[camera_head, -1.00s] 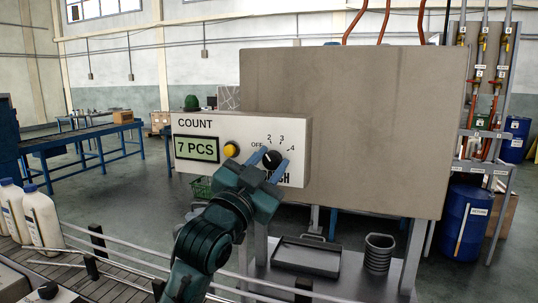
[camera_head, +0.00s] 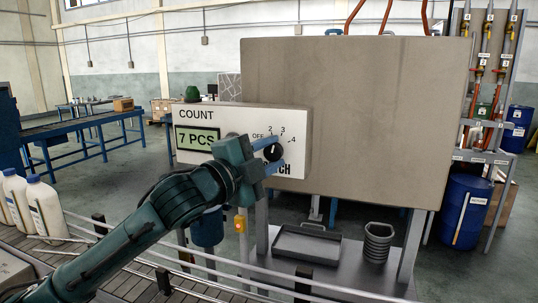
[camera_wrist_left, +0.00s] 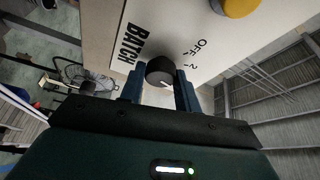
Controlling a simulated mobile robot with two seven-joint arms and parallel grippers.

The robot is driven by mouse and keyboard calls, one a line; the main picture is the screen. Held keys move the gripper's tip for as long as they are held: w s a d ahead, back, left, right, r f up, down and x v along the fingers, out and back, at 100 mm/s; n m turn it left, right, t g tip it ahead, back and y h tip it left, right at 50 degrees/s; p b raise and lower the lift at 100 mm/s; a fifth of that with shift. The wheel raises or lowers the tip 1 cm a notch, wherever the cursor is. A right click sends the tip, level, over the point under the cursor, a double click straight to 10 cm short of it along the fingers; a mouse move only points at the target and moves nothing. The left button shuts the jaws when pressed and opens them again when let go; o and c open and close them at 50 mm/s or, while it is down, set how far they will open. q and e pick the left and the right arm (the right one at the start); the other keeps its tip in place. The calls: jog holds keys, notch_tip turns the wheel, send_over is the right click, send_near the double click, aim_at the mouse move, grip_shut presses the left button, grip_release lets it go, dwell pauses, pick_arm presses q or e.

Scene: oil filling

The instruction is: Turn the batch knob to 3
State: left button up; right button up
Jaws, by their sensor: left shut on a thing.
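The white count box (camera_head: 301,123) carries a display (camera_head: 197,139) reading 7 PCS. Its black batch knob (camera_head: 273,152) has a dial marked OFF, 2, 3 and 4. My left gripper (camera_head: 273,156) is shut on the knob, one finger above and one below in the head view. In the left wrist view the knob (camera_wrist_left: 160,72) sits between the fingertips (camera_wrist_left: 160,86). Its white pointer line is past the 2 mark and appears to aim towards 3, whose mark is hidden there. My right gripper is not in view.
A yellow button (camera_wrist_left: 238,6) is beside the dial; my gripper mostly covers it in the head view. A large grey panel (camera_head: 355,120) stands behind the box. White bottles (camera_head: 45,208) stand on the conveyor at left. A tray (camera_head: 306,245) lies below the panel.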

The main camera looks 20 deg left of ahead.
pick_arm(q)
jog(key=shift+m, duration=0.6)
jog(key=shift+r, duration=0.1)
jog(key=o, duration=0.9)
jog(key=shift+o, duration=0.2)
jog(key=b+v, duration=0.4)
jog(key=v, duration=0.9)
jog(key=shift+r+b, duration=0.15)
jog(key=shift+b, duration=0.2)
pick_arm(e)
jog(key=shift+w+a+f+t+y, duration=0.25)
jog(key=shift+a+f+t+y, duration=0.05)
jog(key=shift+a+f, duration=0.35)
pick_arm(q)
jog(key=shift+a, duration=0.1)
